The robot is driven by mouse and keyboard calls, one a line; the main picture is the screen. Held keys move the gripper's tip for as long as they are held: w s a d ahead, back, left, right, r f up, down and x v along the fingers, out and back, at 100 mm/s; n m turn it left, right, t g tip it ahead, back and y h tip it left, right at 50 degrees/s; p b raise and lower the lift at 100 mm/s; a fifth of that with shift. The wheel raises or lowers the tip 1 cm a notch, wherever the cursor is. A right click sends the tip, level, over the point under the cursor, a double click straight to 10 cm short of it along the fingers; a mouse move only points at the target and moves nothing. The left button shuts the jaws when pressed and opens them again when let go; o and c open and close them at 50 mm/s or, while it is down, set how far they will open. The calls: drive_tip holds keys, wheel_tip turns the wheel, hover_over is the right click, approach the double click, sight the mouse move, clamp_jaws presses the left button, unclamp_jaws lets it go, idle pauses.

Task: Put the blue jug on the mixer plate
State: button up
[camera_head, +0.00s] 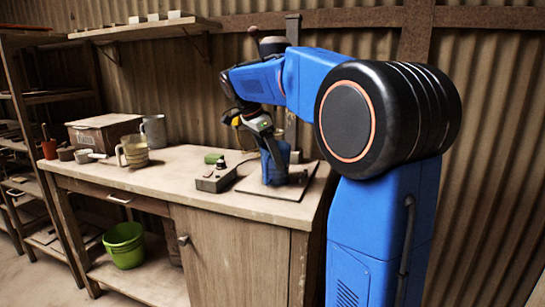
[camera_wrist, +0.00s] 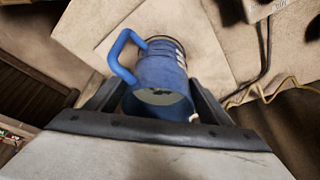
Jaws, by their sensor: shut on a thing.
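The blue jug (camera_head: 275,165) stands about upright over the mixer plate (camera_head: 309,178), a flat square board at the right end of the bench. Whether its base touches the plate or hangs just above it, I cannot tell. My gripper (camera_head: 272,146) comes down from above and is shut on the jug. In the wrist view, the jug (camera_wrist: 163,68) sits between my fingers (camera_wrist: 158,90), its handle out to the left and its open mouth towards me. The pale plate (camera_wrist: 84,28) shows behind the jug.
A grey control box (camera_head: 214,179) and a green object (camera_head: 214,158) lie left of the plate. A beige mug (camera_head: 133,152), a grey jug (camera_head: 154,131) and a brown box (camera_head: 103,132) stand farther left. A mixer column (camera_head: 292,100) rises behind. A green bucket (camera_head: 124,245) sits below.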

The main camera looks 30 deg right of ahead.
drive_tip(key=o, duration=1.6)
drive_tip(key=shift+f, duration=0.1)
drive_tip(key=s+v, duration=0.1)
drive_tip(key=v, duration=1.1)
drive_tip(key=s+a+f+n+t+y, duration=0.1)
drive_tip(key=s+a+f+n, duration=0.2)
drive_tip(key=s+f+n, duration=0.3)
drive_tip(key=s+a+f+n+t+y, duration=0.2)
drive_tip(key=s+a+f+n, duration=0.2)
drive_tip(key=s+f, duration=1)
drive_tip(key=s+a+f+n+t+y, duration=0.1)
drive_tip(key=s+a+f+n, duration=0.3)
drive_tip(key=s+f+n, duration=0.5)
drive_tip(key=shift+s+a+f+t+y, duration=0.1)
drive_tip(key=shift+s+f+t+y, duration=0.25)
drive_tip(key=shift+f+t, duration=0.3)
drive_tip(key=shift+r, duration=0.15)
